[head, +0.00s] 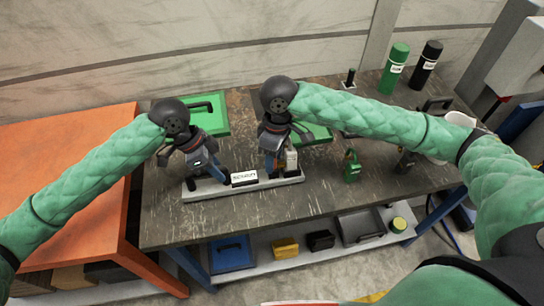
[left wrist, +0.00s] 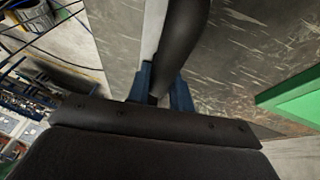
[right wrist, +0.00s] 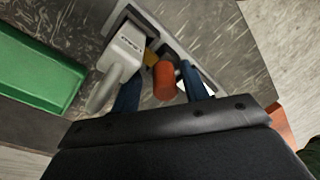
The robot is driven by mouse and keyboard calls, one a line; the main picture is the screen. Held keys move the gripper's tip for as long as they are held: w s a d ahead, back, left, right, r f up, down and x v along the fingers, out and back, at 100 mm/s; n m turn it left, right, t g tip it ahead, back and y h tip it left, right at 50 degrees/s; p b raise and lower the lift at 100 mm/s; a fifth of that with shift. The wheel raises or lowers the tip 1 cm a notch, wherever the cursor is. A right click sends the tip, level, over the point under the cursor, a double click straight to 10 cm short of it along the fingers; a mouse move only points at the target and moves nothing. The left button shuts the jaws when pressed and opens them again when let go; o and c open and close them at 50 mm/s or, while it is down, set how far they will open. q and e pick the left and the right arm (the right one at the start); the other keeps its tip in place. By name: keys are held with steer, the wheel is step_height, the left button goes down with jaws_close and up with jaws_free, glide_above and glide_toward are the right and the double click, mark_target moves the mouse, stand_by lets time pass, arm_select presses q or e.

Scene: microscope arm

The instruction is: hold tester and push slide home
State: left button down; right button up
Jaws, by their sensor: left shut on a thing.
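The tester is a long pale base (head: 275,183) with a white label plate, lying near the front of the dark workbench. My left gripper (head: 222,180) is at its left part. In the left wrist view my left gripper (left wrist: 160,88) has its blue fingers shut on a dark rounded handle (left wrist: 182,35). My right gripper (head: 270,172) is at the tester's right end. In the right wrist view my right gripper (right wrist: 162,92) is open, its fingers on either side of an orange-red knob (right wrist: 164,82), with gaps showing. A pale labelled block (right wrist: 124,48) stands beside the knob. The slide cannot be made out clearly.
A green case (head: 210,112) lies behind my left gripper and another green piece (head: 318,134) behind the right. A green padlock-like item (head: 352,168) stands to the right. Green (head: 395,68) and black (head: 427,66) bottles stand at the back right. An orange table (head: 65,170) adjoins at left.

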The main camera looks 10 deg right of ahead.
step_height(320, 180, up, 12)
steer(key=w+d, duration=0.1)
steer(key=shift+w, duration=0.3)
stand_by(0.4)
steer(key=shift+f, duration=0.1)
arm_select(q)
steer(key=c, duration=1.2)
jaws_free()
steer(key=shift+d, duration=0.1)
steer(key=shift+o, duration=0.2)
